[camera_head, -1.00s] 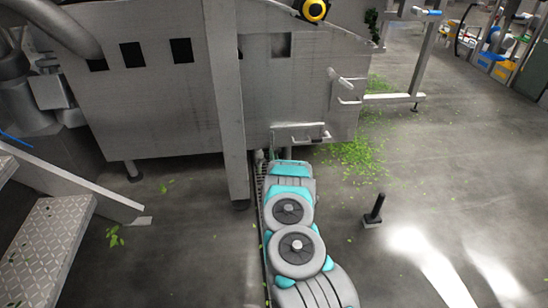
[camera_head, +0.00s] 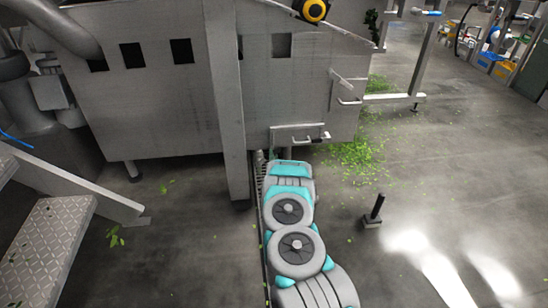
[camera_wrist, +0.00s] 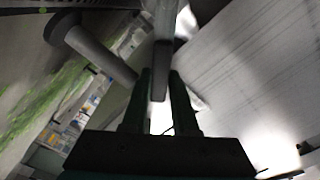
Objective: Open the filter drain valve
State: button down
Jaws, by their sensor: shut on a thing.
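In the wrist view, my gripper (camera_wrist: 160,78) points up the picture with its two dark fingers closed about a flat grey bar (camera_wrist: 161,57). The bar looks like the valve's lever, and its upper end runs out at the top of the picture. A grey round pipe or stub (camera_wrist: 100,50) slants just left of the fingers. In the head view, my arm reaches to the lower edge of the steel tank (camera_head: 165,110). My gripper and the valve are hidden there.
A steel leg (camera_head: 228,110) stands left of my arm. Bracket handles (camera_head: 300,139) stick out from the tank just above it. Cut greens (camera_head: 362,155) litter the floor at right. A short dark post (camera_head: 375,212) stands on open floor right of my arm; steps (camera_head: 50,240) are at left.

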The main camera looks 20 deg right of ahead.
jog(key=shift+w+a+r+n+p, duration=0.2)
jog(key=shift+a+r+n+p, duration=0.4)
jog(key=shift+r+n+p, duration=0.35)
jog(key=shift+w+a+r+n+p, duration=0.2)
jog(key=shift+a+n+p, duration=0.35)
jog(key=shift+n, duration=0.5)
jog(key=n, duration=0.1)
jog(key=a+n+p, duration=0.1)
jog(key=shift+w+a+r+n+p, duration=0.2)
jog(key=shift+a+r+n+p, duration=0.05)
jog(key=shift+r+n+p, duration=0.05)
jog(key=shift+w+a+r+n+p, duration=0.1)
jog(key=shift+w+a+n+p, duration=0.1)
jog(key=shift+a+n+p, duration=0.4)
jog(key=shift+w+a+n+p, duration=0.2)
jog(key=shift+a+n, duration=0.35)
jog(key=shift+n, duration=0.55)
jog(key=c, duration=0.7)
grip_release()
jog(key=shift+s, duration=0.1)
jog(key=shift+v, duration=3.85)
